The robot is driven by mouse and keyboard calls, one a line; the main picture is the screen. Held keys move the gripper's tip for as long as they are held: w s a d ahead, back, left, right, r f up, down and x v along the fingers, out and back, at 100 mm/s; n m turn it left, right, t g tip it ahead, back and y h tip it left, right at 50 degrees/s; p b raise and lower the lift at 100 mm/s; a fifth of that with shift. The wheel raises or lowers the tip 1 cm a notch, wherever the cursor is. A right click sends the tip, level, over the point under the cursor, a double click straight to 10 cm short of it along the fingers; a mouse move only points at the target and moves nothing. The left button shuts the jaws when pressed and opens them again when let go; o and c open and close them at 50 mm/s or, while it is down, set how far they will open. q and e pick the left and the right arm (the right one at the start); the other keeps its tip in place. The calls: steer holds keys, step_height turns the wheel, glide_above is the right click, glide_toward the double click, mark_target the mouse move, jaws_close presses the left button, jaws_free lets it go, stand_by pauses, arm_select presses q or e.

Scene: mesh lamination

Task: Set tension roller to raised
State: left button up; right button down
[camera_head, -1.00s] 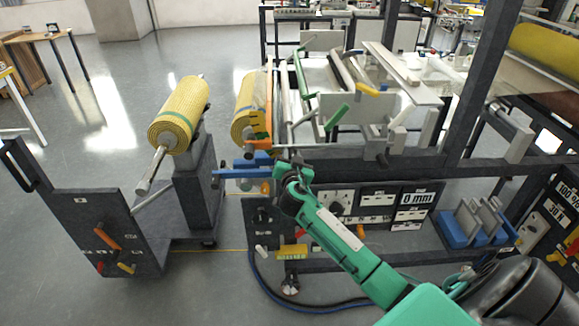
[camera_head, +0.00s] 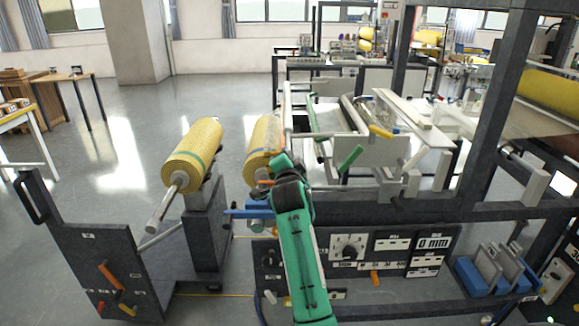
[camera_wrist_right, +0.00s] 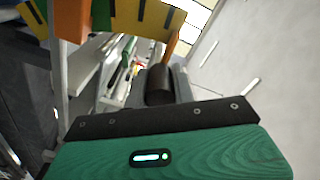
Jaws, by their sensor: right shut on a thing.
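My right gripper (camera_head: 270,178) is at the machine's left end, just below the second yellow mesh roll (camera_head: 262,140). My green wrist hides most of it. It is shut on a handle there, probably the tension roller's; a dark cylinder (camera_wrist_right: 160,85) shows beyond the gripper's edge in the right wrist view. That view also shows a yellow scale (camera_wrist_right: 130,20) with green and black marks, and an orange bar (camera_wrist_right: 172,48) beside it. I cannot tell the tension roller's position. My left gripper is out of view.
A cart with a yellow mesh roll (camera_head: 192,153) stands to the left. A blue part (camera_head: 248,212) juts out beside my wrist. Green (camera_head: 350,158) and yellow (camera_head: 380,132) handles stand on the machine. A control panel (camera_head: 348,246) is below.

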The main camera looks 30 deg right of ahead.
steer(key=shift+r, duration=0.35)
steer(key=c, duration=1.2)
jaws_free()
steer(key=shift+o, duration=0.2)
steer(key=shift+f, duration=0.15)
